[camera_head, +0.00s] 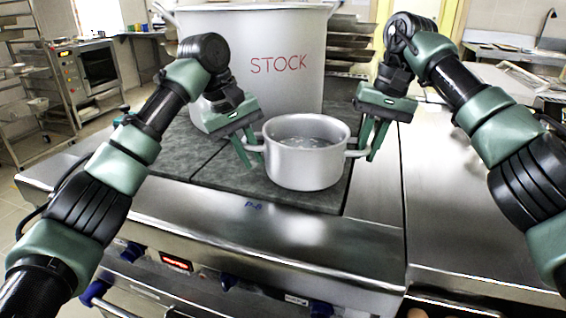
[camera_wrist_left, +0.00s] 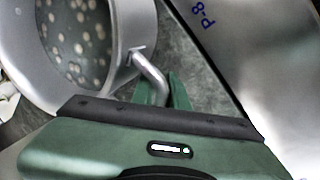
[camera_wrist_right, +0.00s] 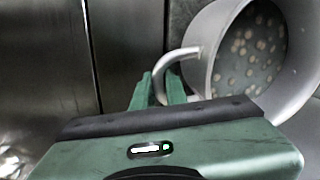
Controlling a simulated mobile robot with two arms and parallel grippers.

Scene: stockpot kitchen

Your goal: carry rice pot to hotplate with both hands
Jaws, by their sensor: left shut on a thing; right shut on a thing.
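The rice pot (camera_head: 305,168) is a small, open silver pot with a loop handle on each side. It looks upright, over the front part of the dark grey hotplate (camera_head: 228,182); I cannot tell if its base touches the plate. My left gripper (camera_head: 253,162) is shut on the left handle (camera_wrist_left: 153,76). My right gripper (camera_head: 367,152) is shut on the right handle (camera_wrist_right: 174,57). Both wrist views show pale round spots inside the pot (camera_wrist_left: 118,38). The pot's underside is hidden.
A large pot marked STOCK (camera_head: 265,65) stands just behind. A bare steel counter (camera_head: 465,190) lies to the right. The stove's steel front edge (camera_head: 260,235), with blue knobs below, runs in front, marked P-8. Another dark plate section (camera_head: 170,155) is clear at left.

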